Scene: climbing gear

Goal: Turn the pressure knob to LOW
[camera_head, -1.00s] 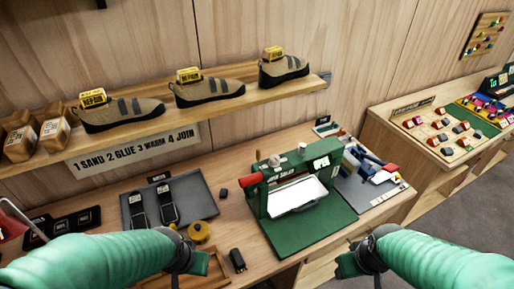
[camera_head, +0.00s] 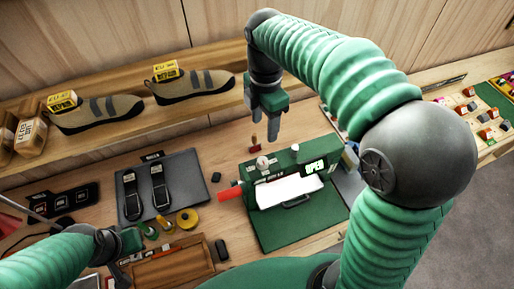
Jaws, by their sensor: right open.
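The green press (camera_head: 290,185) stands on its green base on the bench, with a red handle (camera_head: 230,193) at its left and a lit display reading OPEN. A pale round knob (camera_head: 263,162) sits on its top, left of centre; its marking is too small to read. My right gripper (camera_head: 267,116) points down, open and empty, above and behind the press top, apart from the knob. My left gripper (camera_head: 122,248) is low at the left over the bench, far from the press; its jaws are unclear.
A grey tray (camera_head: 189,212) with two black straps lies left of the press. Yellow rolls (camera_head: 187,219), a wooden tray (camera_head: 172,268) and a black block (camera_head: 221,250) lie in front. A shelf with shoes (camera_head: 193,86) runs behind.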

